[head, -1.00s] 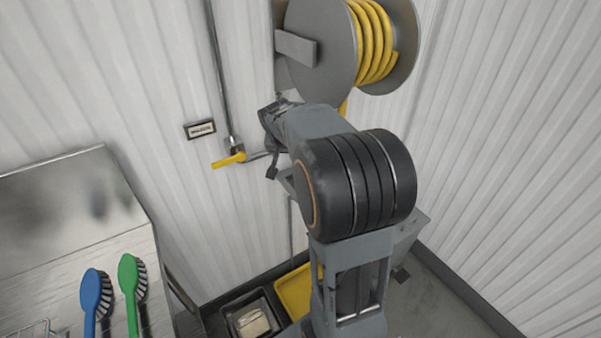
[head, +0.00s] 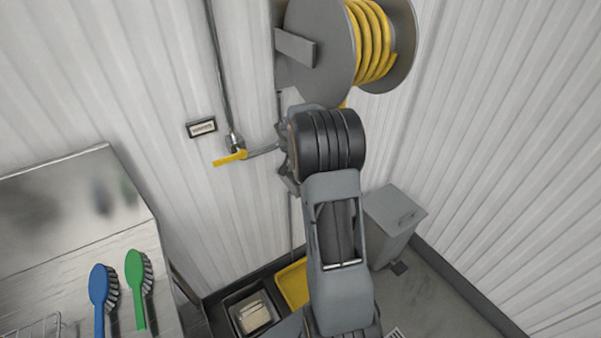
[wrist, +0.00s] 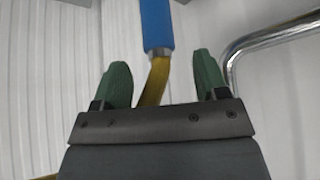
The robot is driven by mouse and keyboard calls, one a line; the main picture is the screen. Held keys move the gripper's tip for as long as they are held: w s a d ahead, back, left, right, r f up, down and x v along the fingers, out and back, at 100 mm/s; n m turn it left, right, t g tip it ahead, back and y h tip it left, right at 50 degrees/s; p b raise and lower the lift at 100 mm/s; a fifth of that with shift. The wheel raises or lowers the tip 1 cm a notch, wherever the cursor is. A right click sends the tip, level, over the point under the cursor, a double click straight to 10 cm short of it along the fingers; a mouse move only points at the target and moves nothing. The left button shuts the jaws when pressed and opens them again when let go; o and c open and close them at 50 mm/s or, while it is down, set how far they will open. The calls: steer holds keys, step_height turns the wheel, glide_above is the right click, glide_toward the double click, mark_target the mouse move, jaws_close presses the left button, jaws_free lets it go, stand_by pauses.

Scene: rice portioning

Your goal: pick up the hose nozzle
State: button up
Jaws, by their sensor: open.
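The hose nozzle (wrist: 157,24) shows in the wrist view as a blue sleeve with a metal collar, entering from the top edge. The yellow hose (wrist: 155,80) runs down from its collar. My gripper (wrist: 163,78) is open, with one green finger on each side of the hose line. No contact shows. In the head view my arm hides the nozzle and most of my gripper.
A hose reel (head: 320,45) with yellow hose hangs on the wall above my arm. A pipe with a yellow valve lever (head: 230,158) is at the left. A metal counter (head: 60,215) holds blue and green brushes. A grey bin (head: 393,215) stands right of my arm. A curved metal pipe (wrist: 265,40) passes near the right finger.

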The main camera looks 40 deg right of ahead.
steer(key=p+x, duration=0.1)
steer(key=x, duration=0.3)
steer(key=shift+w+d+f, duration=0.1)
steer(key=shift+d+f, duration=0.1)
jaws_close()
stand_by(0.5)
